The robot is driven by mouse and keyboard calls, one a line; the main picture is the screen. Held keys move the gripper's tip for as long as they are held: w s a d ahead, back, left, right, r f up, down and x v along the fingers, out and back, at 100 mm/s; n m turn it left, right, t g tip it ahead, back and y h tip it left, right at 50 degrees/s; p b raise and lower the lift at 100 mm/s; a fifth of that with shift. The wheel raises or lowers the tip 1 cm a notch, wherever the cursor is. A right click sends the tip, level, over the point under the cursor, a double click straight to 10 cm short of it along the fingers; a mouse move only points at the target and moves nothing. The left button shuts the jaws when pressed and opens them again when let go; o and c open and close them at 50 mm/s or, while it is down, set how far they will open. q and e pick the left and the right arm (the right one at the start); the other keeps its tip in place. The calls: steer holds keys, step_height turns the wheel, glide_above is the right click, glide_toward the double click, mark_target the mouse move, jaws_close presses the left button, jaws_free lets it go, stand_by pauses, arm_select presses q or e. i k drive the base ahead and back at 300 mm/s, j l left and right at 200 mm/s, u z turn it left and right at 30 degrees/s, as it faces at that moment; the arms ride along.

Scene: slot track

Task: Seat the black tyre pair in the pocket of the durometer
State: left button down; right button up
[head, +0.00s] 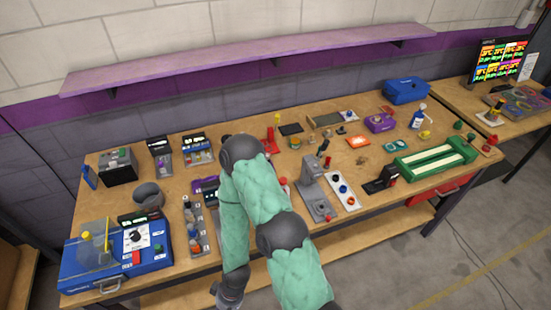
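A white strip (344,189) near the front of the bench carries small round pieces: a dark one (335,177) at its far end, a blue one and a red one. The dark one may be the black tyre pair, but it is too small to be sure. A grey stand (312,187) with an upright column and flat base, just left of the strip, looks like the durometer; its pocket cannot be made out. My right arm rises from the bottom and bends down to my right gripper (229,296), low at the bench's front. Its fingers are unclear. My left gripper is not in view.
A black device (382,181) and a green-framed track (436,158) stand right of the strip. A blue machine (118,258) stands at the left end, and a grey rack (195,225) left of my arm. My arm hides the bench's middle. A purple shelf (250,57) overhangs the back.

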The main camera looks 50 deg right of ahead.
mark_target(390, 172)
steer(key=z, duration=2.65)
steer(key=u, duration=1.1)
steer(key=l+u, duration=1.15)
steer(key=i+j, duration=0.05)
steer(key=j, duration=0.05)
